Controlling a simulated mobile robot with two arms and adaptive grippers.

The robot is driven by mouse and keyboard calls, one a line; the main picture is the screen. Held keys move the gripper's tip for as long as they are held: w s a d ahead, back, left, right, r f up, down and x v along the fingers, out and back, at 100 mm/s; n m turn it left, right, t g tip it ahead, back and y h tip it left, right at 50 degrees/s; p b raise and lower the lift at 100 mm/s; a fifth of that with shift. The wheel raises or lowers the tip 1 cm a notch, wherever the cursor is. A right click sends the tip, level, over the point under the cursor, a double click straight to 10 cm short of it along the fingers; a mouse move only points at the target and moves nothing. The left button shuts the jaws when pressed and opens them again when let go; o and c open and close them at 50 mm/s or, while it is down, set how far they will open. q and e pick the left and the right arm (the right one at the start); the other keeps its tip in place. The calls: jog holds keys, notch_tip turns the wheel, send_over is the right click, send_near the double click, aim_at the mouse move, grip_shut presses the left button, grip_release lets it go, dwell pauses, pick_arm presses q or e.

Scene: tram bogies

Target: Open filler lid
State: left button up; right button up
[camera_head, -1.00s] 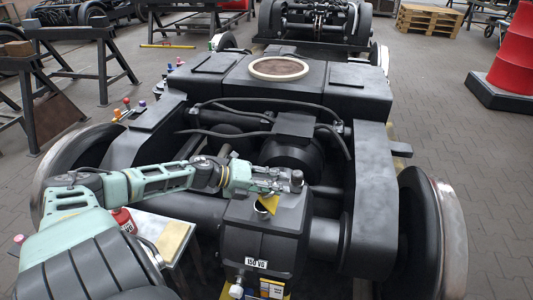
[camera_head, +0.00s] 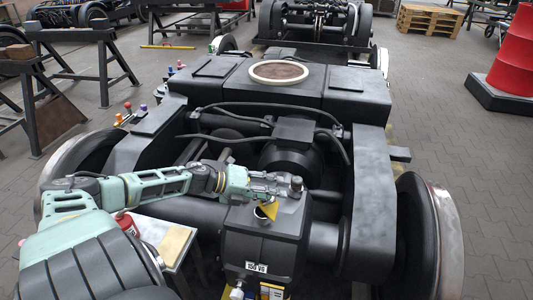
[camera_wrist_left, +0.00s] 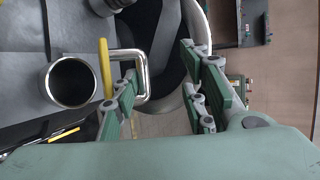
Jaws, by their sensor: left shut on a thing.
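The yellow filler lid (camera_head: 270,208) stands tilted up at the filler neck on top of the dark gearbox (camera_head: 262,235). In the left wrist view the lid (camera_wrist_left: 105,68) shows edge-on beside the round open filler mouth (camera_wrist_left: 71,83). A bent steel handle (camera_wrist_left: 146,78) sticks out from the lid towards my fingers. My left gripper (camera_head: 268,188) is at the lid, above the gearbox. In the left wrist view its fingers (camera_wrist_left: 165,92) are on either side of the handle, and it is shut on it. The exact contact is hard to see. My right gripper is out of view.
A metal breather-like knob (camera_head: 296,183) stands on the gearbox just past my gripper. Bogie frame (camera_head: 368,180) and wheels (camera_head: 440,240) surround the gearbox. A small side table (camera_head: 170,242) with a red container (camera_head: 128,224) is at the left. Open floor lies to the right.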

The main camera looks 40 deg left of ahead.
pick_arm(q)
jog(key=shift+o, duration=1.1)
jog(key=shift+r+p, duration=0.95)
jog(key=shift+r, duration=0.65)
jog(key=shift+s+d+r+p, duration=0.25)
jog(key=shift+s+r+p, duration=0.35)
jog(key=shift+s+r, duration=0.1)
jog(key=shift+c, duration=1.2)
jog(key=shift+s+r, duration=0.1)
jog(key=shift+a+p, duration=0.25)
jog(key=shift+p, duration=0.55)
jog(key=shift+s+r+p, duration=0.4)
jog(key=shift+p, duration=0.15)
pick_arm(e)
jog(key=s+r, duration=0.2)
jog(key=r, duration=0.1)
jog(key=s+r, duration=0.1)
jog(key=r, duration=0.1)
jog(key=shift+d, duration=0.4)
pick_arm(q)
jog(key=shift+f, duration=0.15)
